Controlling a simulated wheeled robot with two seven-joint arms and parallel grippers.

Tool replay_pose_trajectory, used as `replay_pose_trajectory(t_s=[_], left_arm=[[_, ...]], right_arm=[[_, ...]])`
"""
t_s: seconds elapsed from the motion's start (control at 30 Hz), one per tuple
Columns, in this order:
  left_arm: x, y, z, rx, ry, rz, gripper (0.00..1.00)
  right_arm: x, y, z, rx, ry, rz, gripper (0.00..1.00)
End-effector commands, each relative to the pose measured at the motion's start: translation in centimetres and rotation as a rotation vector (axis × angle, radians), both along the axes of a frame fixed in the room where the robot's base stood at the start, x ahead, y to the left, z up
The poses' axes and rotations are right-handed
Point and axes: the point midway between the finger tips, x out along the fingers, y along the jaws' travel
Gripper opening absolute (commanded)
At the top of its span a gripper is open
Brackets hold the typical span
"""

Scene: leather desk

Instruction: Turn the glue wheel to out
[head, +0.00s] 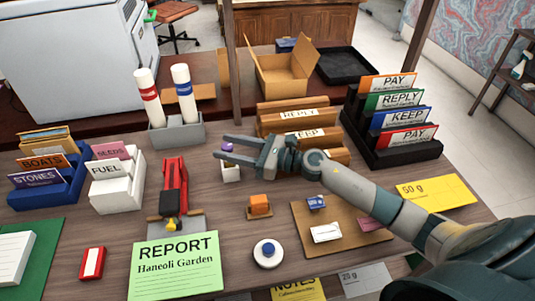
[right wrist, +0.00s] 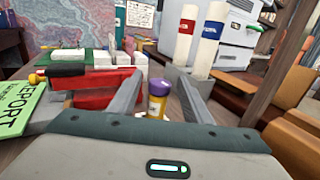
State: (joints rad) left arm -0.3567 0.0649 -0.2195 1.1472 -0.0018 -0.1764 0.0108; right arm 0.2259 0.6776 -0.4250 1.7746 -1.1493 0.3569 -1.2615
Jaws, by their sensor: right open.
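A small glue stick with a purple top (head: 228,147) stands upright in a white holder (head: 231,173) near the middle of the desk. In the right wrist view the glue stick (right wrist: 157,102) shows a yellow-orange body with a pale label under the purple top. I cannot make out its wheel as a separate part. My right gripper (head: 219,146) reaches in from the right. Its two open fingers lie on either side of the purple top, with a gap visible on both sides in the right wrist view. My left gripper is not in view.
A red stapler-like tool (head: 175,188) stands left of the glue stick, behind a green report sheet (head: 175,265). An orange block (head: 260,205) sits nearer the front.

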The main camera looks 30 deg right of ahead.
Motion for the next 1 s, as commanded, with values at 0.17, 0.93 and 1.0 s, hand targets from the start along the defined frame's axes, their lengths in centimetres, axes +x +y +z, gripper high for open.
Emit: replay_pose_trajectory(t_s=[0.17,0.93,1.0], left_arm=[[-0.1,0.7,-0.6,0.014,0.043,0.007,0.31],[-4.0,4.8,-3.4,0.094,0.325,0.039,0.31],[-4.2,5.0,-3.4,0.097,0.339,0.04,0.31]], right_arm=[[-1.6,-1.6,-0.4,-0.004,0.001,0.0,0.45],[-10.3,-10.6,-0.3,-0.001,0.002,-0.001,0.45],[-10.7,-11.1,-0.3,-0.001,0.002,0.0,0.45]])
